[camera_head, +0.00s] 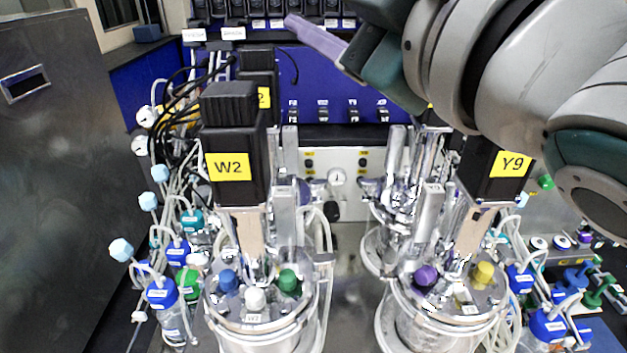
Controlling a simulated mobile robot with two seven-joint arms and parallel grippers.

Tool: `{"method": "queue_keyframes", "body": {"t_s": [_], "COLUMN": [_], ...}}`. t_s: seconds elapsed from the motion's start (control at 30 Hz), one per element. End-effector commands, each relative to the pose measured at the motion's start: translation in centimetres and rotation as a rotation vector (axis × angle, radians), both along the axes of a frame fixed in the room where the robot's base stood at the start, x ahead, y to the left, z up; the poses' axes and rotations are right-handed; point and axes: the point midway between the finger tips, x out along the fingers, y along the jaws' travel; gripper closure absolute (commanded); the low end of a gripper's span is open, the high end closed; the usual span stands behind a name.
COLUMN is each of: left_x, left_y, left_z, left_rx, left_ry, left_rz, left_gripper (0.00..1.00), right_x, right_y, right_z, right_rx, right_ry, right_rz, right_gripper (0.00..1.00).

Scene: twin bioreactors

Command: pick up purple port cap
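The purple port cap (426,277) sits on the lid of the right bioreactor (447,312), the one with the Y9 label. It is on the left side of that lid, with a yellow cap (482,274) to its right. My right gripper (292,22) reaches in from the upper right, with its lavender finger pointing up and left. It is in front of the blue back panel, well above and left of the purple cap. Only one finger edge shows clearly, so its opening cannot be told. My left gripper is out of view.
The left bioreactor (262,325), labelled W2, carries blue, white and green caps. Tall black motors (236,150) and metal tubes rise above both lids. Bottles with tubing (168,308) stand at the left, more at the right. A dark metal cabinet (55,200) fills the far left.

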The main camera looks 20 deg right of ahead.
Motion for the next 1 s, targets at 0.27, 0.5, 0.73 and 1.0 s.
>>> {"method": "queue_keyframes", "body": {"t_s": [0.27, 0.5, 0.73, 1.0], "left_x": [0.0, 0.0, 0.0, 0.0], "left_y": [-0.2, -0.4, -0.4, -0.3], "left_z": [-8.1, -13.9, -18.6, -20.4], "left_rx": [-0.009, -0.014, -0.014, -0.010], "left_ry": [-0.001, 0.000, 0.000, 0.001], "left_rz": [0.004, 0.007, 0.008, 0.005], "left_gripper": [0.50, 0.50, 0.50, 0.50], "right_x": [-7.1, -10.8, -4.5, -2.9], "right_y": [15.8, 16.8, 0.0, -12.0], "right_z": [2.3, -15.7, -26.5, -24.4], "right_rx": [-0.788, -1.640, 1.964, 1.749], "right_ry": [-1.028, -1.636, 1.259, 0.689], "right_rz": [0.511, 1.134, -1.671, -1.784], "right_gripper": [0.32, 0.32, 0.32, 0.32]}}
